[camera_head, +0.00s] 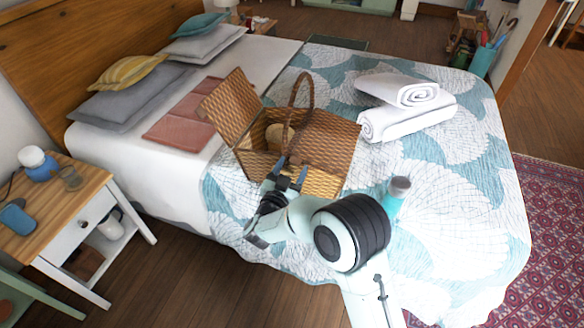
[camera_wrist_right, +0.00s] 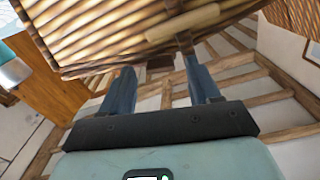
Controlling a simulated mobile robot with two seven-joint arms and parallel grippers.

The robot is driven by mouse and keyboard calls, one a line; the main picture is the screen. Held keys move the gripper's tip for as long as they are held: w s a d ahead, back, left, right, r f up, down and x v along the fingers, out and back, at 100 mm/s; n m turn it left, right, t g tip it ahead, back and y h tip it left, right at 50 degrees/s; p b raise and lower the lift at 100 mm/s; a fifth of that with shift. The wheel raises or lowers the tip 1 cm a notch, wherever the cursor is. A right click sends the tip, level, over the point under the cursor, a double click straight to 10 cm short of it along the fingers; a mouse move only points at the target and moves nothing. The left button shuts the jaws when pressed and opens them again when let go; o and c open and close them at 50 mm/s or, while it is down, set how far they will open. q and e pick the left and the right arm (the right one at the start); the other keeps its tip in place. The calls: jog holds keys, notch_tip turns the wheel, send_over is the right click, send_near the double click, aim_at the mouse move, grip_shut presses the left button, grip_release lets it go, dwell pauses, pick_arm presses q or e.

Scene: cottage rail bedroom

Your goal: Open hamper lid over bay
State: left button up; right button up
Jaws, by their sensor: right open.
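The wicker hamper (camera_head: 322,182) stands on the bed, with an arched handle (camera_head: 303,78) over its middle. Its left lid (camera_head: 228,105) stands raised, tilted to the left, and a round tan thing (camera_head: 276,136) shows in the open bay beneath. Its right lid (camera_head: 325,138) lies over the other half. My right gripper (camera_head: 291,172) is open at the hamper's front side. In the right wrist view its two blue fingers (camera_wrist_right: 160,82) are apart below a wicker panel (camera_wrist_right: 110,35); whether they touch it I cannot tell. My left gripper is out of view.
Rolled white towels (camera_head: 405,105) lie on the bed right of the hamper. A grey-capped teal bottle (camera_head: 396,195) stands near my right arm. Pillows (camera_head: 130,100) and a folded pink cloth (camera_head: 182,125) lie to the left. A nightstand (camera_head: 85,190) stands at the left.

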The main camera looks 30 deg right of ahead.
jog(key=shift+w+d, duration=0.25)
jog(key=shift+d, duration=0.05)
grip_shut()
jog(key=shift+r, duration=0.1)
